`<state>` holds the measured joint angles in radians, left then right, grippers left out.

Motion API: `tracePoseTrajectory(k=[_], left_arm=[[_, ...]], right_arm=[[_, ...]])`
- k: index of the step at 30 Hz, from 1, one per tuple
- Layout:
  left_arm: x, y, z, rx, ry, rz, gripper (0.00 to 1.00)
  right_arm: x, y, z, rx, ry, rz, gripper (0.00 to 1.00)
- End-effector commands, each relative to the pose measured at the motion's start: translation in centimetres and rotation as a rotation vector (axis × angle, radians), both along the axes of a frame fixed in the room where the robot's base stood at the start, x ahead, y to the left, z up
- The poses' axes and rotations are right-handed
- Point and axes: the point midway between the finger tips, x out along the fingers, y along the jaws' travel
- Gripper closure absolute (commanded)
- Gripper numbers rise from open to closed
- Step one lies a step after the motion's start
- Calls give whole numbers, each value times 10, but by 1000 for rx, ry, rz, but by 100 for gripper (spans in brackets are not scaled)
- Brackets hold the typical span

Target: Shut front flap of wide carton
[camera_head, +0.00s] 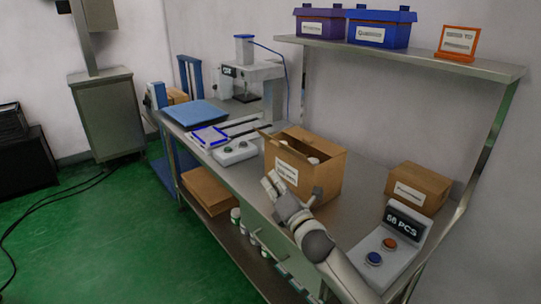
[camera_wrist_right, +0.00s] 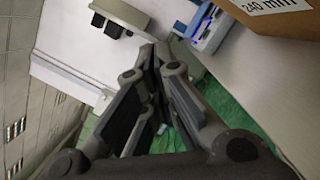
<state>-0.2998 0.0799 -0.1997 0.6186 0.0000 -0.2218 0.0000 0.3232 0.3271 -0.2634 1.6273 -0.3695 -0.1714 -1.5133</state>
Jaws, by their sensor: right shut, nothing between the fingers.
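The open brown carton (camera_head: 327,177) stands on the metal bench, a white label on its front face. Pale items show inside it. A flap (camera_head: 275,143) along its front-left top edge looks raised and tilted outward; the far flaps are hard to make out. My right gripper (camera_head: 270,183) is shut and empty, just in front of the carton's labelled face; I cannot tell whether it touches. In the right wrist view the gripper (camera_wrist_right: 152,55) shows its fingers together, with the carton (camera_wrist_right: 268,22) at the top right. My left gripper is not in view.
A closed small carton (camera_head: 418,190) and a counter box with buttons (camera_head: 388,247) stand at the bench's right. A scale (camera_head: 235,151) and blue pad (camera_head: 195,113) lie to the left. A shelf (camera_head: 400,56) with bins overhangs the back.

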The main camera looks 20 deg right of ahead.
Motion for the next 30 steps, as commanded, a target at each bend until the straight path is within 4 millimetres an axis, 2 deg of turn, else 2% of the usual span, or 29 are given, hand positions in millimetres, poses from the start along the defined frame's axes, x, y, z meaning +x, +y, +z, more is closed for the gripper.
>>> tracePoseTrajectory(k=[6,11,12,19,30], left_arm=[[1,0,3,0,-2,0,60],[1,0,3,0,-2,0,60],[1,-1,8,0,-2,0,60],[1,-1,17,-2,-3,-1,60],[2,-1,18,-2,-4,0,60]], right_arm=[[38,7,8,2,0,1,100],[60,11,11,3,0,1,100],[63,5,18,-1,-2,-1,100],[69,-15,34,0,0,2,100],[70,-18,35,3,1,3,100]])
